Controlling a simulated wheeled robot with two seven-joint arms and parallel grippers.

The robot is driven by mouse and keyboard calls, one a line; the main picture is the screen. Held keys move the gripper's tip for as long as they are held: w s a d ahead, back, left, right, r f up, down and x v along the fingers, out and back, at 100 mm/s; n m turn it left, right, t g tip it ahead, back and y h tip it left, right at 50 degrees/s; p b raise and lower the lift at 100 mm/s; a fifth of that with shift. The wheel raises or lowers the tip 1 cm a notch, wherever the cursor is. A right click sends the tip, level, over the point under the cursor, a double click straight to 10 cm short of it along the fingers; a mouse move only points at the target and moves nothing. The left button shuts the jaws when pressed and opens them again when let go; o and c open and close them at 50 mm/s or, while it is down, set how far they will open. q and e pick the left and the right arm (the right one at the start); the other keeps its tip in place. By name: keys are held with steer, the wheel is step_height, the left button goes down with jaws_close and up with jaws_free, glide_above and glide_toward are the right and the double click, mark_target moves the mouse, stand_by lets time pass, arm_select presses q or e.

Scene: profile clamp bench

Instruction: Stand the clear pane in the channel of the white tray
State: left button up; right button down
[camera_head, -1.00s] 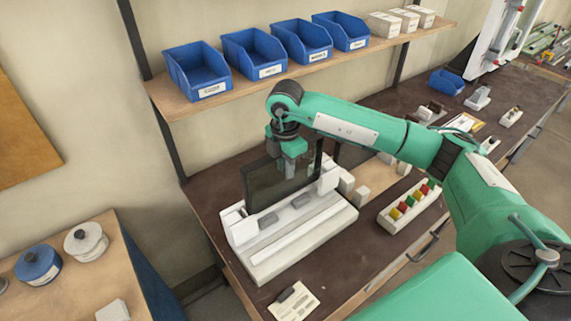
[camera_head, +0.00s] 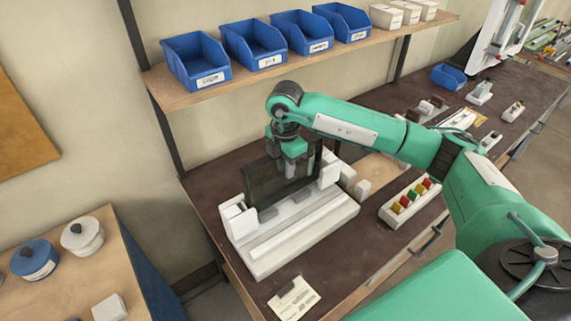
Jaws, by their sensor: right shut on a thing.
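The clear pane (camera_head: 264,186) looks dark and see-through and stands upright at the back of the white tray (camera_head: 298,242). My right gripper (camera_head: 291,168) points down and is shut on the pane's upper part. The pane's lower edge is at the tray, behind two grey blocks and between the raised white ends. I cannot tell whether that edge is seated in the channel or just above it. My left gripper is not in view.
Blue bins (camera_head: 250,48) and white boxes (camera_head: 402,14) stand on a shelf (camera_head: 300,66) behind. A white strip with coloured buttons (camera_head: 408,202) lies right of the tray. A card (camera_head: 293,300) lies in front. A side table (camera_head: 75,285) stands at left.

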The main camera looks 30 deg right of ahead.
steer(key=shift+f+b, duration=0.65)
steer(key=shift+f, duration=0.3)
steer(key=shift+f, duration=0.35)
steer(key=shift+f+b, duration=0.65)
steer(key=shift+b, duration=0.1)
steer(key=c, duration=1.2)
jaws_free()
steer(key=shift+o, duration=0.2)
steer(key=shift+r, duration=0.1)
step_height(320, 180, up, 8)
steer(key=p, duration=0.4)
steer(key=shift+p, duration=0.35)
